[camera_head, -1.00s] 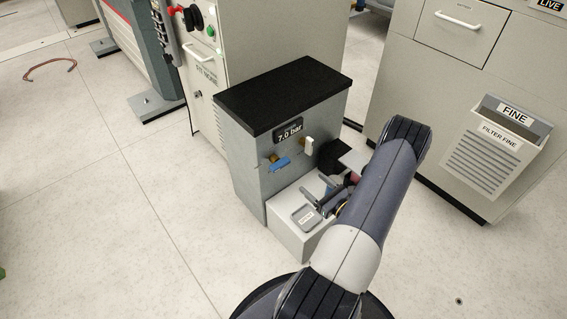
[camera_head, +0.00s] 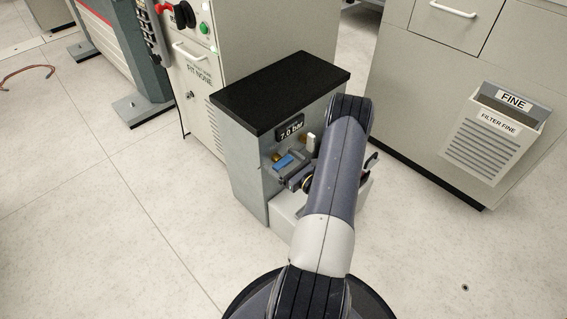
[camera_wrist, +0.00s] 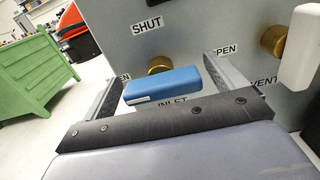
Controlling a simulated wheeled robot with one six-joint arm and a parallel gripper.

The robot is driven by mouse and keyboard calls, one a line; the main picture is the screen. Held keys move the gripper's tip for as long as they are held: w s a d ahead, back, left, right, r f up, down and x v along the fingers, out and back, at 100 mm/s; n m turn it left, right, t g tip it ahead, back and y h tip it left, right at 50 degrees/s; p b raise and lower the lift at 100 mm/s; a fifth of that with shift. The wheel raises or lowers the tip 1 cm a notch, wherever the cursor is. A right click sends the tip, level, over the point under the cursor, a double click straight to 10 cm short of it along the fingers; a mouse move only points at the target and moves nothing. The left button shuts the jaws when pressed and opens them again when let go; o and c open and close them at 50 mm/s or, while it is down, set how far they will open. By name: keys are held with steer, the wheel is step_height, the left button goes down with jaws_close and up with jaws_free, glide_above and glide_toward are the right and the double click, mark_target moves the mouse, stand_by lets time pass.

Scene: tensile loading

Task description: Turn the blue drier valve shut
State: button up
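The blue valve handle (camera_head: 283,162) is on the front of the grey drier cabinet (camera_head: 247,172), below the 7.0 bar display. In the wrist view the blue handle (camera_wrist: 162,86) lies nearly level on a brass stem, above the INLET label and below the SHUT label (camera_wrist: 147,25). An OPEN label is to its right. My gripper (camera_wrist: 166,78) is open, one finger on each side of the handle, with gaps visible. In the head view my gripper (camera_head: 296,176) is right at the handle and partly hidden by my arm.
A white handle (camera_wrist: 300,48) on a brass stem, by the VENT label, is close to the right finger. A pale ledge (camera_head: 285,212) juts out below the valves. A cabinet with a FILTER FINE bin (camera_head: 490,145) stands at right.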

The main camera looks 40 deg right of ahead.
steer(key=c, duration=0.9)
steer(key=shift+m, duration=0.3)
steer(key=m+b, duration=0.1)
steer(key=m, duration=0.2)
steer(key=shift+m, duration=0.3)
steer(key=m, duration=0.4)
steer(key=shift+d+f, duration=0.1)
steer(key=shift+d, duration=0.05)
steer(key=m, duration=0.9)
steer(key=shift+f, duration=0.15)
steer(key=shift+m, duration=0.3)
